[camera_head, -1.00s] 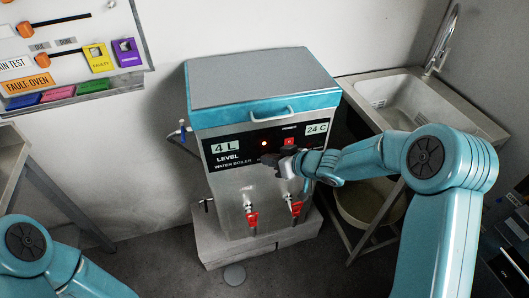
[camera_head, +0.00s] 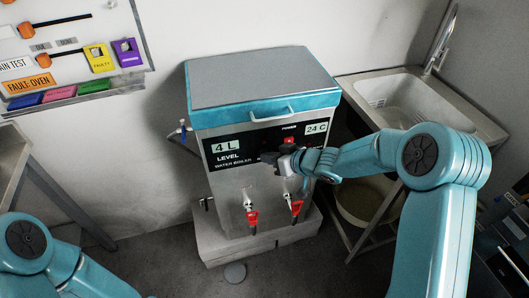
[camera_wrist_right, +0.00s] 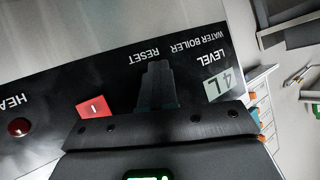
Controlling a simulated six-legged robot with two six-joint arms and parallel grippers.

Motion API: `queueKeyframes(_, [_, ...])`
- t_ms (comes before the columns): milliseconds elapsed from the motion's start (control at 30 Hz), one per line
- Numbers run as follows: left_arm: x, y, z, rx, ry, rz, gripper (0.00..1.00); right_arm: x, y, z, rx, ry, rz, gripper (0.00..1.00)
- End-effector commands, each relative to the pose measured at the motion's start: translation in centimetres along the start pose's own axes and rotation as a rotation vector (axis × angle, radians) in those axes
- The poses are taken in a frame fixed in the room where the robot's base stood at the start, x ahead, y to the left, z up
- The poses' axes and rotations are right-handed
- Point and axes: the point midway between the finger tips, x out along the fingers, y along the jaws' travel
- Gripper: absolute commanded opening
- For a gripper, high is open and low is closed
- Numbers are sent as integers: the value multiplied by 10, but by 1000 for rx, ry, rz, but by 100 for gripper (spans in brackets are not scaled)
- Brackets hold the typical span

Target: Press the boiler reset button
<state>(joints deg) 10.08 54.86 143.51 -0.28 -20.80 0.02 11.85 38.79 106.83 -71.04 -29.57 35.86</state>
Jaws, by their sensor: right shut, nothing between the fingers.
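The water boiler (camera_head: 235,185) is a steel box with a blue rim and grey lid. Its black front panel (camera_head: 222,146) shows a 4 L level display, a 24 C display and a red switch (camera_head: 289,140). My right gripper (camera_head: 269,157) is shut and empty, its tips at the panel. In the right wrist view, the picture is upside down and the shut fingers (camera_wrist_right: 157,80) cover the panel beside the RESET label (camera_wrist_right: 142,52). The reset button is hidden behind them; I cannot tell whether they touch it. My left gripper is out of view.
Two red-handled taps (camera_head: 252,217) stick out below the panel. A sink (camera_head: 415,100) stands at the right. A board with coloured labels (camera_head: 70,50) hangs on the left wall. A dark red lamp (camera_wrist_right: 18,127) shows on the panel.

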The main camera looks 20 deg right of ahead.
Motion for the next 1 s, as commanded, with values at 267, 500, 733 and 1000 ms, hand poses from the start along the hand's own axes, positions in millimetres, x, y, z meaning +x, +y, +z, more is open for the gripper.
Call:
queueKeyframes(267, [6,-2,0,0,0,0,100,-10,-6,7,0,2,1,0])
queueKeyframes(500, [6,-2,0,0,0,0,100,-12,-8,8,0,1,0,0])
queueKeyframes(733, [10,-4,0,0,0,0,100,-16,-11,12,0,1,1,0])
queueKeyframes(1000, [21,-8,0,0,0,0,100,-34,-25,27,2,1,1,0])
